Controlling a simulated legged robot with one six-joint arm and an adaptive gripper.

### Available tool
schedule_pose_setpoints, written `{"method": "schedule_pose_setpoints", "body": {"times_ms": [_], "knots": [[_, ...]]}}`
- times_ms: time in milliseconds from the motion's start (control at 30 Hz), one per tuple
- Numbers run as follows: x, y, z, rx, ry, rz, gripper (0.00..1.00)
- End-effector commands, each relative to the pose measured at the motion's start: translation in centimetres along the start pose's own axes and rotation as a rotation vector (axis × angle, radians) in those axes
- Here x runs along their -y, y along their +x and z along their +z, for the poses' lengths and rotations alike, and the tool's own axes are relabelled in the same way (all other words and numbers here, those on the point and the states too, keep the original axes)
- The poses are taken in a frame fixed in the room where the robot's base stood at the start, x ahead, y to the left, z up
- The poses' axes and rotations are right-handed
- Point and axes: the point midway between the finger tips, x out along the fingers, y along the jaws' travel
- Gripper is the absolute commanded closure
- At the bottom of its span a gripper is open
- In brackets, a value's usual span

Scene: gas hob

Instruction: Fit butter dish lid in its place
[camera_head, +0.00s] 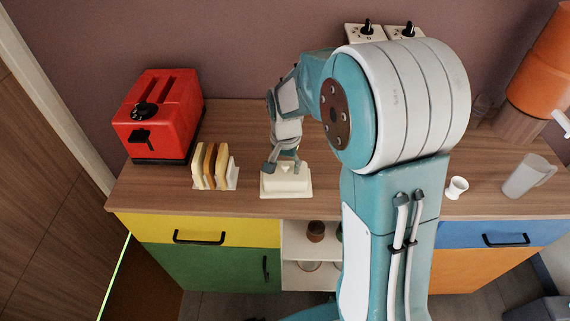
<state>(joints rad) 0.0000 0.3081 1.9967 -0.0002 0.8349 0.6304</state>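The cream butter dish (268,191) stands near the front edge of the wooden counter, left of my arm. Its block-shaped lid (291,182) sits on or just above the base; I cannot tell whether it is fully seated. My gripper (284,167) points down at the top of the lid, with its fingers at the lid's top. Whether the fingers are closed on the lid's handle is too small to tell. My arm hides part of the counter to the right of the dish.
A toast rack (231,182) with bread slices stands left of the dish, and a red toaster (165,112) behind it. A small white cup (456,188) and a clear jug (526,178) stand to the right. Wall sockets (364,33) are at the back.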

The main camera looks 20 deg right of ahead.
Motion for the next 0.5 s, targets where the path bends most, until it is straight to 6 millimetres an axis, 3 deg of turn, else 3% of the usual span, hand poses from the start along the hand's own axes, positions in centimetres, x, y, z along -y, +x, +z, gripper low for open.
{"method": "schedule_pose_setpoints", "body": {"times_ms": [267,500], "knots": [[0.1,-1.1,-0.1,-0.003,0.000,-0.002,0.30],[0.1,-5.8,-0.1,-0.005,0.000,-0.003,0.30]]}}
